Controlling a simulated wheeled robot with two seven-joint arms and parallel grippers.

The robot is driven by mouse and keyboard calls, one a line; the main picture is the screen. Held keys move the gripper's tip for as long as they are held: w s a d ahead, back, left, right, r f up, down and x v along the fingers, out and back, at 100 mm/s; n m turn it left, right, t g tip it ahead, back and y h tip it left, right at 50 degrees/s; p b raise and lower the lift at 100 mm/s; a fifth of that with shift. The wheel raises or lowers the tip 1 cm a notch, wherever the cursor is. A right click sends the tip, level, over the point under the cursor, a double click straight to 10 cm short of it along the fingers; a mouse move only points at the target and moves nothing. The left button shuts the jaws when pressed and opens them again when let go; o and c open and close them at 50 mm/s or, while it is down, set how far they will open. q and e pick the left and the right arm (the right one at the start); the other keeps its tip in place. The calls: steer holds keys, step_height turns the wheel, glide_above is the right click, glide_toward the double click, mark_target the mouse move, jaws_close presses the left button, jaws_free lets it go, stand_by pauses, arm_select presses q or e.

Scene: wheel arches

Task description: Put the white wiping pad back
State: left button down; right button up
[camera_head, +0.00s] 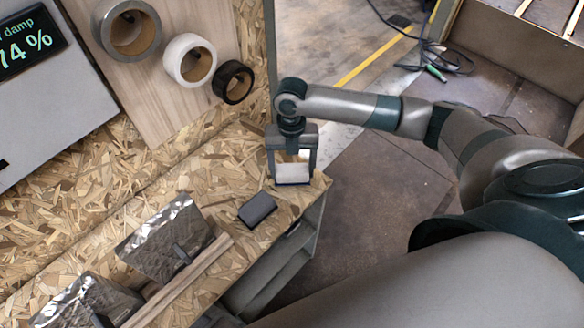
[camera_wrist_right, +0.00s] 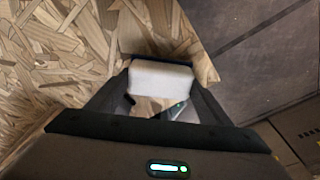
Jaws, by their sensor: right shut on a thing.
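The white wiping pad (camera_head: 292,173) is at the corner end of the chipboard bench, between the fingers of my right gripper (camera_head: 292,166). My right gripper is shut on it, with one finger on each side. In the right wrist view the white pad (camera_wrist_right: 161,79) lies across between the fingertips (camera_wrist_right: 160,92), with a dark blue edge along its far side. I cannot tell whether the pad touches the bench top or hangs just above it. My left gripper is out of view.
A dark grey block (camera_head: 257,209) lies on the bench (camera_head: 215,167) near the gripper. Shiny metal pieces (camera_head: 165,240) stand at the lower left. Tape rolls (camera_head: 190,60) hang on a wooden board, beside a display (camera_head: 28,45). Open floor (camera_head: 375,185) lies right of the bench.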

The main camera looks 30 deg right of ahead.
mark_target(292, 165)
steer(key=shift+f, duration=0.55)
steer(key=o, duration=1.1)
steer(key=shift+o, duration=0.2)
steer(key=r+b, duration=0.1)
steer(key=r, duration=0.2)
steer(key=w+r+b, duration=0.1)
steer(key=r, duration=0.3)
steer(key=r+b, duration=0.1)
steer(key=r, duration=0.2)
steer(key=shift+w+d+r, duration=0.25)
steer(key=shift+d+r, duration=0.1)
steer(key=shift+r+b, duration=0.3)
steer(key=shift+r, duration=0.35)
steer(key=shift+s+f, duration=0.1)
